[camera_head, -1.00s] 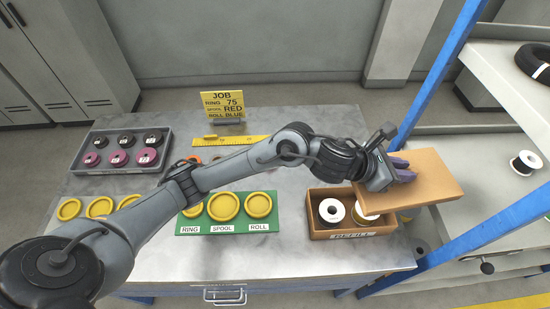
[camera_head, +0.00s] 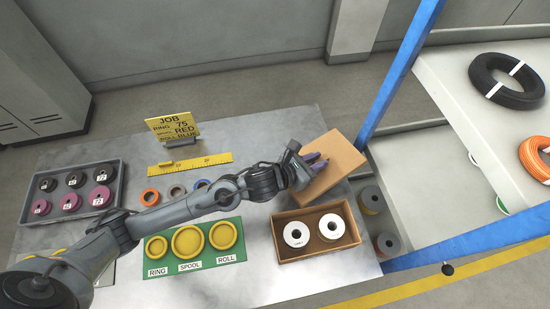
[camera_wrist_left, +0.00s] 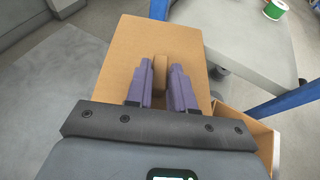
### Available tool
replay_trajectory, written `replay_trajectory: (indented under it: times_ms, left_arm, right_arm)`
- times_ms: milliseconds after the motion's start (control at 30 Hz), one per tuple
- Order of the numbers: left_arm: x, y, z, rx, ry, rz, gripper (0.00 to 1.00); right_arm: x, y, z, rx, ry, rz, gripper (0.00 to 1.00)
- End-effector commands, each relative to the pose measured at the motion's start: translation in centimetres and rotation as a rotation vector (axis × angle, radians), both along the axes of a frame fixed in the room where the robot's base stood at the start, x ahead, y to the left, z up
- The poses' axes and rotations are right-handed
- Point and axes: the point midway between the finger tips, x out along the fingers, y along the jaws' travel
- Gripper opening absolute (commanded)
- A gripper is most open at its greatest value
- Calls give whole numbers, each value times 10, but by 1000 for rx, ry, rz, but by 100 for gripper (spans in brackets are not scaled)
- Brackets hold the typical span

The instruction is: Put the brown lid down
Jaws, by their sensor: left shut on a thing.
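The brown lid (camera_head: 336,161) is a flat board at the right end of the table, behind the open refill box (camera_head: 283,252). My left gripper (camera_head: 318,165) is shut on the lid. In the left wrist view its purple fingers (camera_wrist_left: 161,84) close on a small block handle on top of the lid (camera_wrist_left: 140,45). I cannot tell whether the lid touches the table. The refill box is uncovered and holds two white spools (camera_head: 297,232). My right gripper is not in view.
A green board (camera_head: 160,298) with yellow pans labelled ring, spool and roll lies left of the box. A grey tray (camera_head: 118,170) of reels, a yellow ruler (camera_head: 220,159) and a job sign (camera_head: 172,128) are farther back. A blue post (camera_head: 400,80) stands right of the table.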

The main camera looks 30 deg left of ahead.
Motion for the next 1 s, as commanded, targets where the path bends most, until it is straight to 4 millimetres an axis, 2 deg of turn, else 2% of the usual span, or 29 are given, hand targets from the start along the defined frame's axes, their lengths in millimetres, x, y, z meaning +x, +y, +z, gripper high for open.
replay_trajectory:
  times_ms: [300, 500, 767, 1000]
  left_arm:
    - [17, 62, -39, 1, 4, 3, 0]
    - [25, 87, -55, 0, 2, 0, 0]
    - [27, 96, -63, -1, 2, -1, 0]
    - [27, 96, -91, -4, 4, 1, 0]
  right_arm:
    - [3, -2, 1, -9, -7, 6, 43]
    - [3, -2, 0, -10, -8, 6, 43]
    - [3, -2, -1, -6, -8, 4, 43]
    - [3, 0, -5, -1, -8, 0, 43]
